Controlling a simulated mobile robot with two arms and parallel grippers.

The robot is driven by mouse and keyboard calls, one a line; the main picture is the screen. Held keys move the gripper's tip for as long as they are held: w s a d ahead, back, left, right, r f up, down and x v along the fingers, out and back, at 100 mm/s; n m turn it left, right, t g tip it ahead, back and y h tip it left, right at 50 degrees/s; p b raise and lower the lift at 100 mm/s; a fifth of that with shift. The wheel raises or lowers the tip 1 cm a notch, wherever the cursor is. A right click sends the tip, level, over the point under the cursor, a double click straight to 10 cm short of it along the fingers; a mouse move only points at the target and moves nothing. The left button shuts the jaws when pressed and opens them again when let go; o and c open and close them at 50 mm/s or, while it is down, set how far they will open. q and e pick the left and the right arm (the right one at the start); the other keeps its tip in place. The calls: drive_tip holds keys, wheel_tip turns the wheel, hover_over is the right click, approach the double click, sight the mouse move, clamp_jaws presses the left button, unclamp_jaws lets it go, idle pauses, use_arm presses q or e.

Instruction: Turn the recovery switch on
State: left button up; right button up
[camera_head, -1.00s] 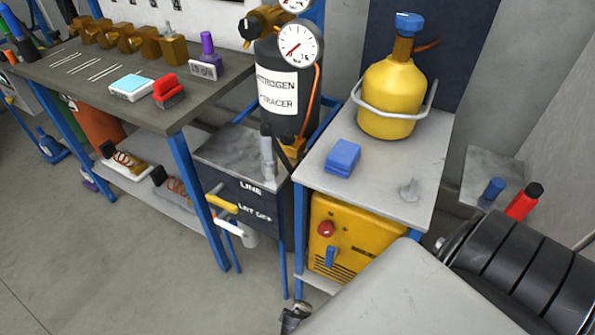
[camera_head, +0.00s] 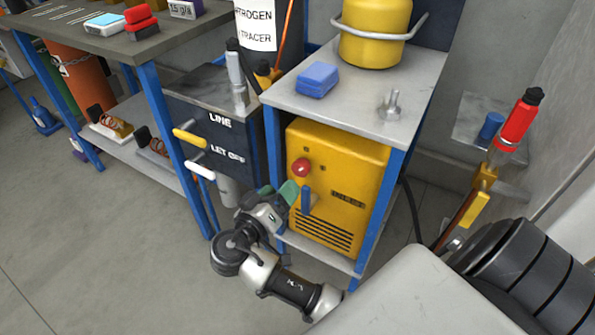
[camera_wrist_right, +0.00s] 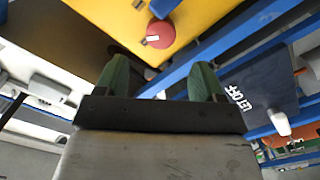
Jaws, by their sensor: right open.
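The yellow recovery unit (camera_head: 350,165) stands on the lower shelf of a blue-framed stand. Its front has a red knob (camera_head: 301,168) and, below it, an upright blue switch lever (camera_head: 306,200). My right gripper (camera_head: 279,194) has green fingers and is just left of the lever, in front of the unit. In the right wrist view the gripper (camera_wrist_right: 162,75) is open with nothing between its fingers. The red knob (camera_wrist_right: 160,34) shows beyond the fingertips on the yellow front (camera_wrist_right: 110,22). My left gripper is not in view.
A dark cabinet with a yellow handle (camera_head: 189,137) and a white handle (camera_head: 200,171) stands left of the unit. The stand's blue leg (camera_head: 380,215) is at right. A blue box (camera_head: 317,79) lies on the top. Open floor lies at left.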

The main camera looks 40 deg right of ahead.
sight(298, 170)
drive_tip(key=b+x, duration=0.1)
drive_tip(key=x, duration=0.7)
drive_tip(key=shift+w+d, duration=0.1)
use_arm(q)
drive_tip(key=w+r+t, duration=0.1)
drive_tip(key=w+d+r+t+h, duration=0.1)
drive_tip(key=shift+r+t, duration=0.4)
use_arm(e)
drive_tip(key=shift+f, duration=0.1)
drive_tip(key=c, duration=0.9)
